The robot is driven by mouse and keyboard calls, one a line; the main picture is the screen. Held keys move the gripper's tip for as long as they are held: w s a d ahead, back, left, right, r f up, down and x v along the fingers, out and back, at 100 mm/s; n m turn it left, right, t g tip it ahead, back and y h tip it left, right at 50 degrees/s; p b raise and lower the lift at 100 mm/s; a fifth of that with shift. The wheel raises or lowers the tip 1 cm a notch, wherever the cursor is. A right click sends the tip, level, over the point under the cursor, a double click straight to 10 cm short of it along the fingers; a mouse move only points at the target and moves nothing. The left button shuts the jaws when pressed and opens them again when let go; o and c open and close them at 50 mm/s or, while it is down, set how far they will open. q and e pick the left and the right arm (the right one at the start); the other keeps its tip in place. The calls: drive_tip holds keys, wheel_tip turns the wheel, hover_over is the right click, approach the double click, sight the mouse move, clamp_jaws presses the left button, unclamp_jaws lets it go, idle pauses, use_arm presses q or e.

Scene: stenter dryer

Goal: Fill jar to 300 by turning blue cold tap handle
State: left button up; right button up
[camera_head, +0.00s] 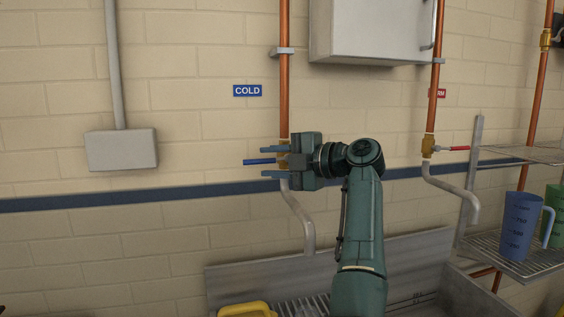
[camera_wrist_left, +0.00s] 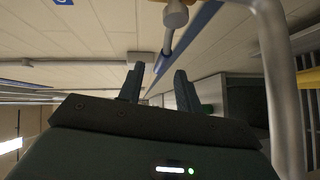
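The blue cold tap handle (camera_head: 258,161) points left from the cold tap on the copper pipe, under the COLD sign (camera_head: 248,90). My left gripper (camera_head: 268,161) is open, one finger above and one below the handle in the head view. I cannot tell whether either finger touches it. In the left wrist view the two fingers (camera_wrist_left: 160,86) stand apart with a gap between them. The cold spout (camera_head: 299,215) bends down over the sink; no water shows. A yellow vessel (camera_head: 245,309) is cut off at the bottom edge. My right gripper is not in view.
The metal sink (camera_head: 250,278) is below. A red-handled warm tap (camera_head: 430,147) is to the right. A blue measuring jug (camera_head: 519,228) and a green one (camera_head: 553,220) stand on a wire shelf. A grey wall box (camera_head: 121,150) is at left.

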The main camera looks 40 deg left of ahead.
sight(259, 161)
use_arm(q)
drive_tip(key=shift+s+a+f, duration=0.15)
drive_tip(key=shift+a, duration=0.85)
drive_tip(key=shift+s+a+f, duration=0.1)
drive_tip(key=shift+a, duration=0.95)
drive_tip(key=shift+s+a+f, duration=0.15)
drive_tip(key=shift+a, duration=0.85)
clamp_jaws()
